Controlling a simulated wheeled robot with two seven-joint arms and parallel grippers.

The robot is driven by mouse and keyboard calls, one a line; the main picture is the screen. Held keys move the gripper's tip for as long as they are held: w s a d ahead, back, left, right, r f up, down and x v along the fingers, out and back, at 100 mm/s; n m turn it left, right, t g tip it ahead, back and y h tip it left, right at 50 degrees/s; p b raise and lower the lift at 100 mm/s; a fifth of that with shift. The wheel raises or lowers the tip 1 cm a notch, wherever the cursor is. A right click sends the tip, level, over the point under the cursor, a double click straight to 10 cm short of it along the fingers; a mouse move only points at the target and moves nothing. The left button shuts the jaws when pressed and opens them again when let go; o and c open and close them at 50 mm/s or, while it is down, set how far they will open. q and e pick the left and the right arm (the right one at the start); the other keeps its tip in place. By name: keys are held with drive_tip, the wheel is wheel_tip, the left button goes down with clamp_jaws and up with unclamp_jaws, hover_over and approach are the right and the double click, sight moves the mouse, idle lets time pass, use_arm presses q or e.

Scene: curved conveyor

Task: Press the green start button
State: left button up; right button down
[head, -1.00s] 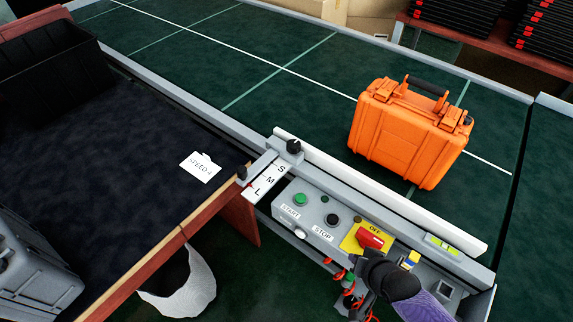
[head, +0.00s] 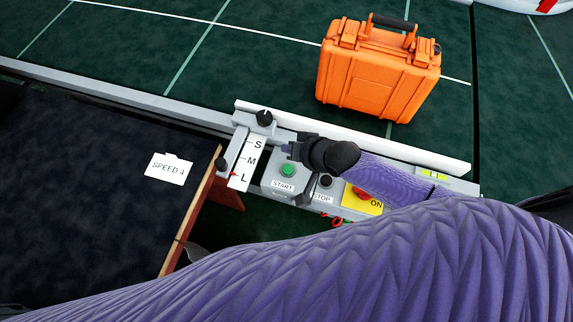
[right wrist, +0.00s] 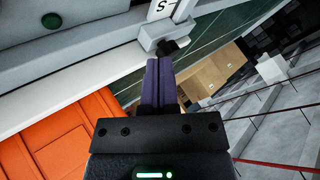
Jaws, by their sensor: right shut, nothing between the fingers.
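The green start button (head: 288,170) sits on the grey control box above the START label. A dark green button, likely the same one, shows at the top left of the right wrist view (right wrist: 51,20). My right gripper (head: 287,149) is shut and empty, just above and behind the button in the head view, apparently apart from it. Its closed purple fingers (right wrist: 158,84) show in the right wrist view. The dark stop button (head: 326,181) and the red switch (head: 361,193) lie right of the start button; the switch label reads ON. My left gripper is not in view.
An orange case (head: 378,75) stands on the dark green conveyor (head: 275,60) behind the box. The S-M-L slider (head: 244,165) is just left of the box. A SPEED 4 card (head: 169,168) lies on the dark table. My purple arm covers the foreground.

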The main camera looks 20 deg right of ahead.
sight(290, 171)
wheel_tip(290, 171, down, 8)
drive_tip(key=b, duration=0.7)
drive_tip(key=shift+f+b, duration=0.2)
drive_tip(key=shift+b, duration=0.2)
drive_tip(key=shift+f, duration=0.2)
drive_tip(key=shift+r, duration=0.1)
idle(1.0)
drive_tip(key=shift+f+b, duration=0.3)
drive_tip(key=shift+f, duration=0.15)
